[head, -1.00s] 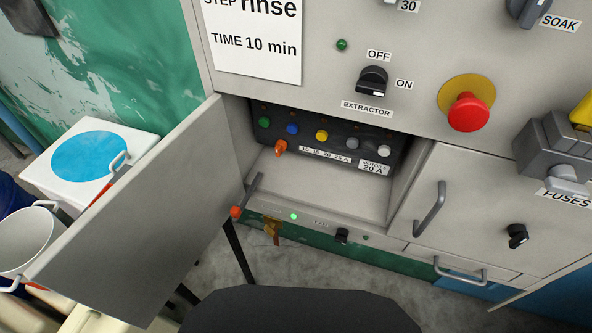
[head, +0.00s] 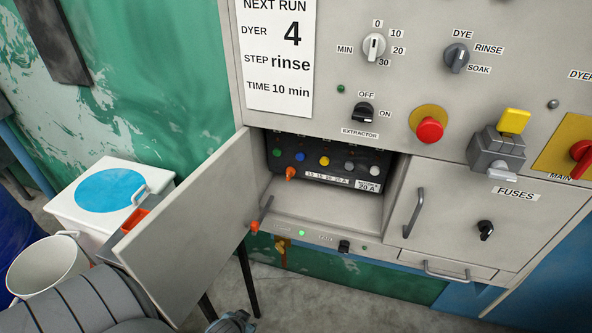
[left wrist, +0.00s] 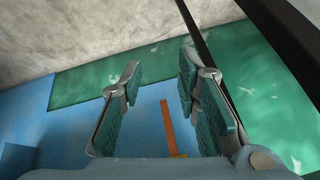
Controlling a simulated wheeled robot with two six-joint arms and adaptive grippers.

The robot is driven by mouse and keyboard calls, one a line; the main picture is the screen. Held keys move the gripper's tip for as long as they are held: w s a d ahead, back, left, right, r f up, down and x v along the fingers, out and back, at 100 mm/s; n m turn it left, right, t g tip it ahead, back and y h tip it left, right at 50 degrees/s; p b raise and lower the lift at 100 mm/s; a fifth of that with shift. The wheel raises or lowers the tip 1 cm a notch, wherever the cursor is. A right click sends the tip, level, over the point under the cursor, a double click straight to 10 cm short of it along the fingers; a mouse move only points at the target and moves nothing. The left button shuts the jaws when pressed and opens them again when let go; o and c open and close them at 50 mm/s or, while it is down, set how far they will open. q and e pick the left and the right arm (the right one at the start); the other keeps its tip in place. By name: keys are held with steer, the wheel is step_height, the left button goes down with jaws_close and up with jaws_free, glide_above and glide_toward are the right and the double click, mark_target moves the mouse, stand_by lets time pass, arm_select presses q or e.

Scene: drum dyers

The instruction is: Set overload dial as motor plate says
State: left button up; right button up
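The open compartment holds a dark panel with a small orange-tipped control (head: 290,173) at its left. A white scale strip (head: 327,178) reading 10 15 20 25 A runs to its right, and the control sits just left of the strip's left end. The motor plate (head: 368,186) at the right of the panel reads 20 A. My left gripper (left wrist: 160,68) is open and empty in the left wrist view, away from the panel. In the head view my left arm enters at bottom left. My right gripper is not in view.
The compartment door (head: 195,225) stands open to the left, with an orange-ended handle. A closed fuses door (head: 455,205) is at right. A red button (head: 430,129) and extractor switch (head: 364,113) are above. A white bin (head: 68,208) and bucket (head: 45,272) stand left.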

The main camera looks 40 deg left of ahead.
mark_target(288, 175)
arm_select(q)
steer(key=w+a+r+n+t+y+p, duration=0.15)
steer(key=w+r, duration=0.45)
steer(key=r, duration=0.6)
steer(key=w+a+r+t+p, duration=0.1)
steer(key=w+r+t, duration=0.35)
steer(key=r, duration=0.75)
steer(key=w+a+r+n+t+y+p, duration=0.1)
steer(key=w+r+p, duration=0.1)
steer(key=w+r, duration=0.8)
steer(key=shift+t+h, duration=0.35)
steer(key=shift+t, duration=0.05)
steer(key=b+x, duration=0.1)
steer(key=x, duration=0.7)
steer(key=r+b+x, duration=0.1)
steer(key=x, duration=0.2)
steer(key=shift+w+a+f+b, duration=0.15)
steer(key=shift+w+a+b, duration=0.15)
steer(key=shift+w+a, duration=0.2)
steer(key=shift+w+a+f, duration=0.1)
steer(key=shift+w+a, duration=0.05)
steer(key=shift+w, duration=0.1)
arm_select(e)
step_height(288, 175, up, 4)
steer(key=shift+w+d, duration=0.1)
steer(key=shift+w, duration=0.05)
arm_select(q)
jaws_close()
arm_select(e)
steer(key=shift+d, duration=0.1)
